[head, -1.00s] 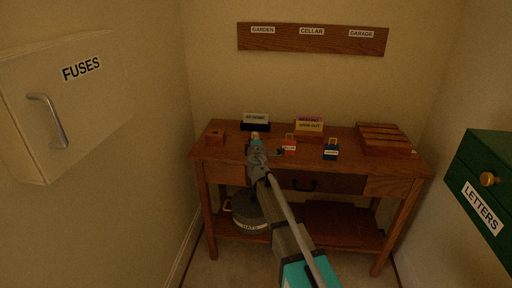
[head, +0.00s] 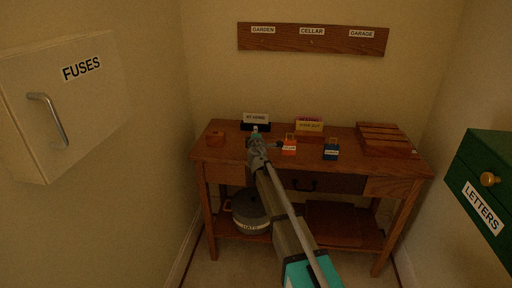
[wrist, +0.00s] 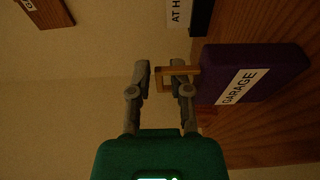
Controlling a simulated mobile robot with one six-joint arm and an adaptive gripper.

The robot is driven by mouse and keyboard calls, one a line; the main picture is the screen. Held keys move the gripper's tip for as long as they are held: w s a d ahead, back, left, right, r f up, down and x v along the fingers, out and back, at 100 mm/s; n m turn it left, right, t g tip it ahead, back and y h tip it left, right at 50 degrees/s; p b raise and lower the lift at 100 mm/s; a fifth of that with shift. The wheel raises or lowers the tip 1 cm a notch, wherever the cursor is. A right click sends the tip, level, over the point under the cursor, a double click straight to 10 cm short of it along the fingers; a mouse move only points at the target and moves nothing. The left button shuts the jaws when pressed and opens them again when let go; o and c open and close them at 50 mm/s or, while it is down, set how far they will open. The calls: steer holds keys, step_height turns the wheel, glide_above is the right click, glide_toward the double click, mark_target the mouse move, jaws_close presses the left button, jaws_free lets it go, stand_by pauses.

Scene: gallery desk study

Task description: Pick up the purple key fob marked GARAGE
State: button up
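The purple key fob (wrist: 272,77) with its white GARAGE label is at the right of the wrist view, by the wooden desk top. Its square brass loop (wrist: 160,79) points toward my gripper (wrist: 163,78). The gripper is open, with a gap between its two grey fingers. The loop spans this gap and overlaps the right finger; I cannot tell whether it is around that finger. In the head view my gripper (head: 256,133) is above the left part of the desk, before the AT HOME sign, and the purple fob is hidden there.
A red fob (head: 289,150) and a blue fob (head: 331,154) stand on the desk (head: 230,156) to the right. The AT HOME sign (head: 256,118) is close behind. A wooden slatted box (head: 384,139) occupies the desk's right end. A labelled rack (head: 285,42) hangs above.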

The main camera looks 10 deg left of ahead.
stand_by(0.5)
jaws_close()
